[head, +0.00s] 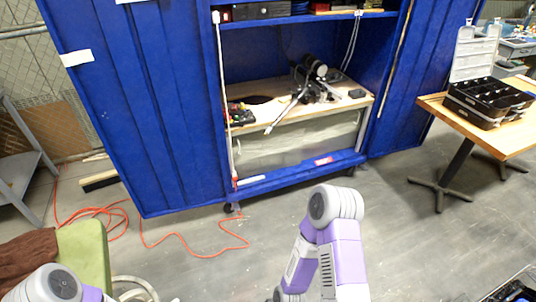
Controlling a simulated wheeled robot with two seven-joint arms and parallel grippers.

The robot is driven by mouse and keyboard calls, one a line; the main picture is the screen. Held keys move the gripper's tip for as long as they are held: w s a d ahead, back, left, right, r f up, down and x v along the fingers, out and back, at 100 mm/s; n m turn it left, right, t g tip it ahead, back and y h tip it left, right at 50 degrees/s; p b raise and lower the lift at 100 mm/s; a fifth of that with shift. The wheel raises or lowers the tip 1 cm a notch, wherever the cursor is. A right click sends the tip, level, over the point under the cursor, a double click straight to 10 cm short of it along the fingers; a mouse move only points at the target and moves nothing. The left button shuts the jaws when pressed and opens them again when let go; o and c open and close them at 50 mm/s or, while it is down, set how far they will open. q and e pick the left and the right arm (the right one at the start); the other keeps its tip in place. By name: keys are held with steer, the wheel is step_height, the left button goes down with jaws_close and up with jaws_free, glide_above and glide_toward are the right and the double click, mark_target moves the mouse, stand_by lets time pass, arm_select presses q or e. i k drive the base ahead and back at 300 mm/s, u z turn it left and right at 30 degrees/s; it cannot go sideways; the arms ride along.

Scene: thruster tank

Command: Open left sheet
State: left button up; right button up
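The left sheet (140,110) is a wide blue fabric panel. It hangs at the left of the blue frame's opening and spreads out to the left, leaving the shelf inside uncovered. The right sheet (425,75) is a similar blue panel at the right of the opening. White tape patches show on the left sheet near its top edge and upper left. Both my grippers are out of view. Only parts of my white and purple arms show, at the bottom middle and the lower left corner, well apart from the sheets.
Inside, a wooden shelf (290,108) holds a black tripod-like device (308,82), above a clear tank (295,143). An orange cable (185,236) lies on the floor. A green chair (85,255) stands lower left. A wooden table (512,138) with a black organizer (487,102) stands right.

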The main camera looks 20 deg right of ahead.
mark_target(253, 153)
steer(key=z, duration=1.4)
steer(key=i, duration=1.85)
steer(key=u, duration=2.35)
steer(key=i, duration=0.5)
steer(key=u, duration=0.1)
